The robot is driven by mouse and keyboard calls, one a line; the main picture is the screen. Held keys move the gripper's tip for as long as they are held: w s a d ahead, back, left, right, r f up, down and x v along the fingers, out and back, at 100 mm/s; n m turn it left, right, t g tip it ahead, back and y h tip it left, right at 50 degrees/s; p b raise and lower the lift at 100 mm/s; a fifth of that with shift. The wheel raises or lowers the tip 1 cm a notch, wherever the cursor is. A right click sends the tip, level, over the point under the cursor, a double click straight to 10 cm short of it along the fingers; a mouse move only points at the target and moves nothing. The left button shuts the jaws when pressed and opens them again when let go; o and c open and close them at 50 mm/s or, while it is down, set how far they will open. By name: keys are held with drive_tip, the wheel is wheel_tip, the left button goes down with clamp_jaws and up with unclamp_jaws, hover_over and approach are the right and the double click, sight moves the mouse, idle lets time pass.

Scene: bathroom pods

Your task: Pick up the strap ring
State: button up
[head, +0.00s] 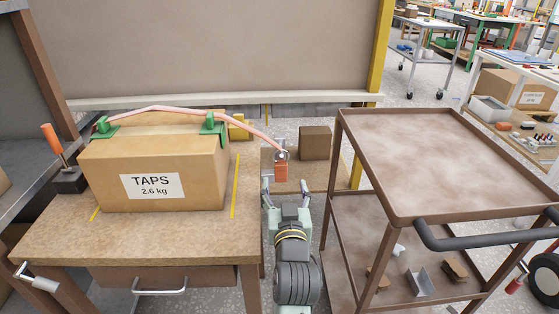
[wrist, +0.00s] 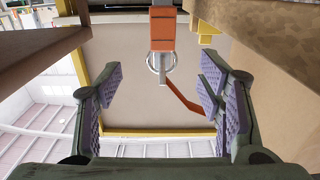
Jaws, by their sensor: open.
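The strap ring (head: 281,156) is a small metal ring at the free end of a pink-orange strap (head: 180,109), with an orange block (head: 281,173) hanging below it. The strap runs over the TAPS carton (head: 152,170) through green clips, and its end hangs past the table's right side. My gripper (head: 286,190) is open and empty, just below and in front of the orange block. In the wrist view the strap ring (wrist: 157,63) and orange block (wrist: 162,30) appear between and beyond the open fingers (wrist: 163,88). No finger visibly touches them.
The wooden table (head: 140,232) with the carton stands left of my arm. A brown metal cart (head: 440,165) with a dark handle stands close on the right. A small brown box (head: 315,142) sits behind the ring. A yellow post (head: 378,50) rises behind.

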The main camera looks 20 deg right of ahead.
sight(281, 166)
drive_tip(key=p+x, duration=0.1)
drive_tip(key=x, duration=0.3)
drive_tip(key=shift+w+r, duration=0.2)
drive_tip(key=shift+w, duration=0.1)
drive_tip(key=p+x, duration=0.2)
drive_tip(key=x, duration=0.3)
drive_tip(key=shift+a, duration=0.1)
drive_tip(key=shift+w+f, duration=0.1)
drive_tip(key=shift+w, duration=0.4)
drive_tip(key=shift+c, duration=0.4)
drive_tip(key=c, duration=1.2)
